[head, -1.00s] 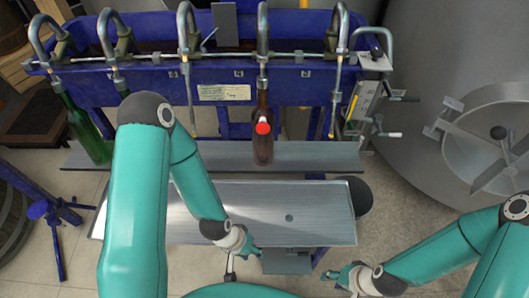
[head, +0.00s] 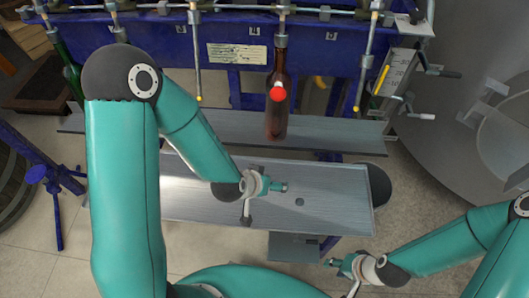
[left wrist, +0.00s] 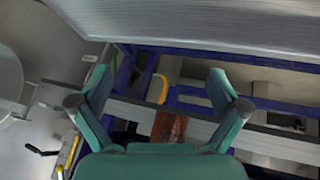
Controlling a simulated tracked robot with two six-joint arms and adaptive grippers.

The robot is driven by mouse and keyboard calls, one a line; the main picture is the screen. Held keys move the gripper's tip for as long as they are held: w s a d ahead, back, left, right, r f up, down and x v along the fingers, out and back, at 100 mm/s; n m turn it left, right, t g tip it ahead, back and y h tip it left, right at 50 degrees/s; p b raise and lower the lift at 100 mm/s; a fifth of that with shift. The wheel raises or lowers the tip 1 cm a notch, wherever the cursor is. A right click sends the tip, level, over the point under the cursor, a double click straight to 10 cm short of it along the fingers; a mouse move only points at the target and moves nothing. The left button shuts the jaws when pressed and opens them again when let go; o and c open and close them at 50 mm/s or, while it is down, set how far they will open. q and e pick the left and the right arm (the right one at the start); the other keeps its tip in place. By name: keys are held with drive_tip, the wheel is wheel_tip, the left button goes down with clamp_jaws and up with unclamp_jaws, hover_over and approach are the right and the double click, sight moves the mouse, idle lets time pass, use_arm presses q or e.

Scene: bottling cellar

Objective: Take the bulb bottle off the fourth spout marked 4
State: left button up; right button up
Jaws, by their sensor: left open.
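A brown bottle (head: 276,115) with a round red mark hangs upright under the fourth spout (head: 283,22), its neck at the spout and its base by the upper grey shelf. My left gripper (head: 282,187) is over the lower grey tray, below and apart from the bottle in the head view. In the left wrist view its fingers (left wrist: 158,88) are spread and empty; a brown piece (left wrist: 169,127), likely the bottle, shows beyond them. My right gripper (head: 336,263) is at the lower right, away from the bottle; its finger opening is too small to judge.
A green bottle (head: 72,82) hangs at the far left, partly behind my left arm. Thin filling tubes (head: 198,75) hang beside the brown bottle. The lower tray (head: 335,210) and upper shelf (head: 345,131) run across. A steel tank (head: 450,150) stands at right.

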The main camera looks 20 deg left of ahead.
use_arm(q)
drive_tip(key=w+a+r+t+y+b, duration=0.1)
drive_tip(key=w+r+t+y+b, duration=0.1)
drive_tip(key=w+r+t+b, duration=0.6)
drive_tip(key=t+y+b, duration=0.1)
drive_tip(key=t+b, duration=0.1)
drive_tip(key=b, duration=0.5)
approach(274, 115)
drive_tip(key=shift+w+a+f, duration=0.1)
drive_tip(key=shift+w+f, duration=0.1)
drive_tip(key=shift+w, duration=1.2)
drive_tip(key=shift+w+f, duration=0.2)
drive_tip(key=shift+w, duration=1.15)
drive_tip(key=shift+w+a+f, duration=0.1)
drive_tip(key=shift+w+f, duration=0.05)
drive_tip(key=shift+w, duration=1)
drive_tip(key=shift+w+a+f, duration=0.1)
drive_tip(key=shift+w+f, duration=0.05)
drive_tip(key=shift+w, duration=1)
use_arm(e)
wheel_tip(274, 115, down, 18)
use_arm(q)
drive_tip(key=shift+w, duration=0.1)
drive_tip(key=shift+w+f, duration=0.15)
drive_tip(key=shift+w, duration=1.4)
use_arm(e)
drive_tip(key=shift+f, duration=0.1)
